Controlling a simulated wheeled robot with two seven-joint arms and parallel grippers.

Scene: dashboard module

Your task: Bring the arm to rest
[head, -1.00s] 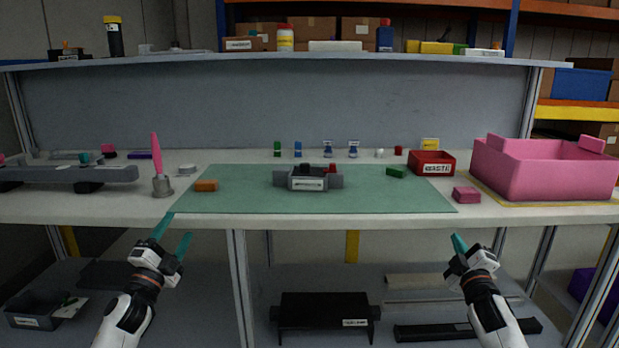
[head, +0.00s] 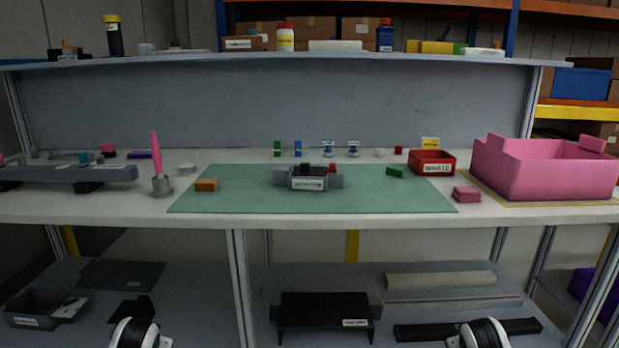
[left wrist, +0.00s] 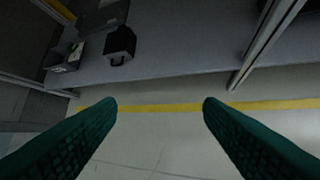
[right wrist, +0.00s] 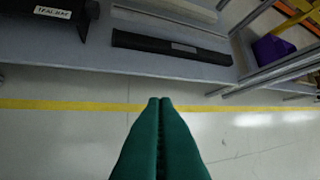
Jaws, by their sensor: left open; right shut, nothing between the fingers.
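My left gripper (left wrist: 160,115) is open and empty in the left wrist view, its two teal fingers wide apart over the floor in front of the lower shelf. My right gripper (right wrist: 160,102) is shut with its teal fingers together and nothing between them in the right wrist view, also over the floor. In the head view only a white and black part of each of my arms shows at the bottom edge; both grippers are out of that view. The grey dashboard module (head: 308,178) sits on the green mat (head: 240,200), apart from both grippers.
The workbench (head: 300,222) carries a pink bin (head: 545,180), a red box (head: 432,168), an orange block (head: 206,185) and a pink-tipped tool (head: 157,160). On the lower shelf are a black stand (head: 325,312) and a dark bar (right wrist: 170,47). The floor under both grippers is clear.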

